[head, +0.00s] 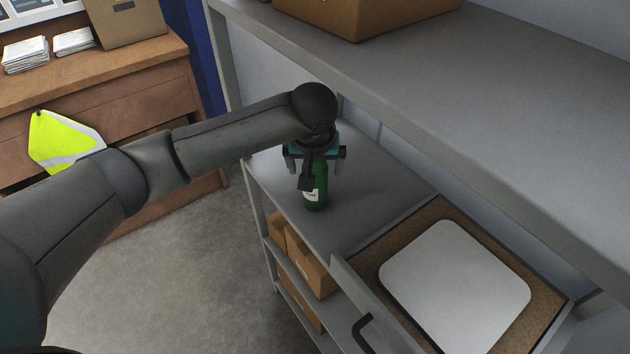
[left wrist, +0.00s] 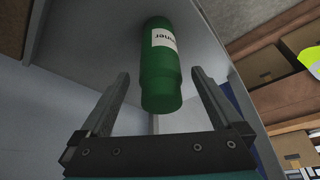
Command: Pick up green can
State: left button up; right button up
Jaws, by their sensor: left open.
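The green can (head: 316,192) with a white label stands upright on a grey shelf (head: 375,185) in the head view. My left gripper (head: 314,168) is over the can and hides its upper part. In the left wrist view the can (left wrist: 160,75) shows beyond and between the two spread fingers of the left gripper (left wrist: 160,78), with its label facing right. The left gripper is open, with a gap visible on either side of the can. My right gripper is not in view.
A higher grey shelf (head: 480,70) with a cardboard box (head: 365,15) overhangs at the right. A drawer with a pale rounded panel (head: 455,285) is at the lower right. Boxes (head: 310,265) sit on the lower shelf. A wooden desk (head: 130,85) stands at the left.

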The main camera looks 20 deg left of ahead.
aim_at(316, 201)
pick_arm(q)
jog(key=shift+w+a, duration=0.15)
jog(key=shift+w, duration=0.25)
jog(key=x, duration=0.5)
jog(key=shift+c, duration=0.2)
jog(key=shift+s, duration=0.1)
grip_shut()
